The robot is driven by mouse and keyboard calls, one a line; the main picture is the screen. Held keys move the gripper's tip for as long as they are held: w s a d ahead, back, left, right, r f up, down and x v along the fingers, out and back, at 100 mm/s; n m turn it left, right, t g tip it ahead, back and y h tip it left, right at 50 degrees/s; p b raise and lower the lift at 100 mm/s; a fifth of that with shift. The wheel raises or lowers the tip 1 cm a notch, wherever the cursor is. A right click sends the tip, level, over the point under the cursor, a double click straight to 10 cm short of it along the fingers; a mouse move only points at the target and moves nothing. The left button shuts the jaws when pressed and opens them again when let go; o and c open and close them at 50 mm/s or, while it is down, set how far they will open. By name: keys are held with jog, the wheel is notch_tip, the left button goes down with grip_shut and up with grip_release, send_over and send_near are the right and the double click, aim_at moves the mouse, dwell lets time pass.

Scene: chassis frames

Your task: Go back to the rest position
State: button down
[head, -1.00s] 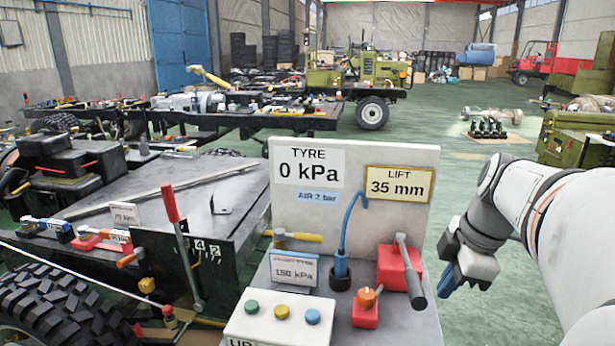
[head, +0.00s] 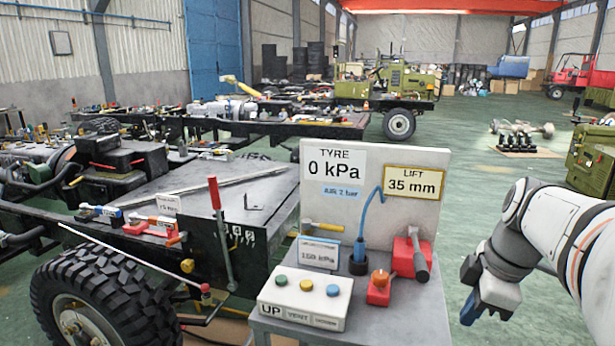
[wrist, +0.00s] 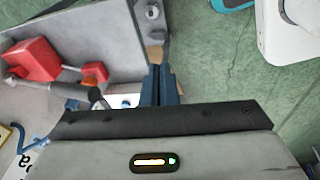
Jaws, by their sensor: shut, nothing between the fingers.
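My gripper (head: 480,306) is at the right of the head view, pointing down, to the right of the control stand (head: 430,300) and apart from it. Its blue fingers are together with nothing between them. In the wrist view the blue fingers (wrist: 161,85) are closed beside the stand's edge, over the floor. The stand's board (head: 372,180) reads TYRE 0 kPa and LIFT 35 mm.
On the stand are a red block with a grey lever (head: 410,255), an orange knob on a red base (head: 380,285) and a button box (head: 305,298). A chassis with a large tyre (head: 95,300) stands at left. Green floor (head: 470,170) is open behind the stand.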

jog(key=s+a+m+p, duration=0.3)
jog(key=a+m, duration=0.2)
jog(key=m, duration=0.1)
jog(key=s+a+f+m+h+p, duration=0.1)
jog(key=s+a+m+p, duration=0.3)
jog(key=a+m, duration=0.2)
jog(key=shift+s+a+f+m+t+h, duration=0.2)
jog(key=shift+s+m+t+h, duration=0.1)
jog(key=shift+m, duration=0.5)
